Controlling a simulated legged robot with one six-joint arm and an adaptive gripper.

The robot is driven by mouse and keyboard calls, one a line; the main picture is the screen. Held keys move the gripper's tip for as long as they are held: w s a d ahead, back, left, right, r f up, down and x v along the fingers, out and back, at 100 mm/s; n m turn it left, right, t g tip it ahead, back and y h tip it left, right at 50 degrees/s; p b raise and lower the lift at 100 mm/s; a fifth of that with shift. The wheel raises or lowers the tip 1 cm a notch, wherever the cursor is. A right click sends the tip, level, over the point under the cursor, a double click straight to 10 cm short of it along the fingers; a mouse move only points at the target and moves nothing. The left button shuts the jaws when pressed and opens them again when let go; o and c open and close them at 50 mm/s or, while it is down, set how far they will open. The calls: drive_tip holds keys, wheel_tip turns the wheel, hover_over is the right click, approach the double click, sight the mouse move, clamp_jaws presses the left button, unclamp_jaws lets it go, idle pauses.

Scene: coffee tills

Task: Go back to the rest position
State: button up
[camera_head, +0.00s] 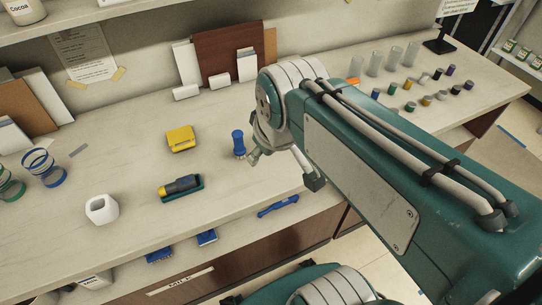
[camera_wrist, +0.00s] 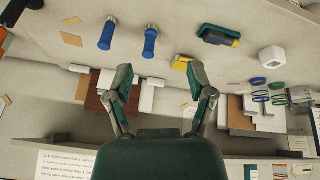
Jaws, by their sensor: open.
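My gripper (camera_wrist: 162,84) is open in the wrist view, with nothing between its two fingers. In the head view my arm reaches in from the right, and the gripper's end (camera_head: 256,157) hangs above the counter (camera_head: 135,160), beside a blue upright handle (camera_head: 238,143). The arm hides part of the gripper there. The wrist view, turned upside down, shows two blue-handled tools (camera_wrist: 150,42) (camera_wrist: 108,33) apart from the fingers. No marker of a rest position shows.
A yellow block (camera_head: 181,138), a yellow-and-black tool on a green base (camera_head: 181,187), a white cup (camera_head: 101,208) and a blue tool (camera_head: 277,205) lie on the counter. Clear cups (camera_head: 375,62) and small colored capsules (camera_head: 427,101) stand at the back right. Boards (camera_head: 220,55) lean on the wall.

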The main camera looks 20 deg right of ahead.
drive_tip(key=s+m, duration=0.1)
drive_tip(key=s, duration=0.1)
drive_tip(key=s+f+m+t, duration=0.1)
drive_tip(key=m, duration=0.1)
drive_tip(key=shift+s+f, duration=0.15)
drive_tip(key=shift+s, duration=0.25)
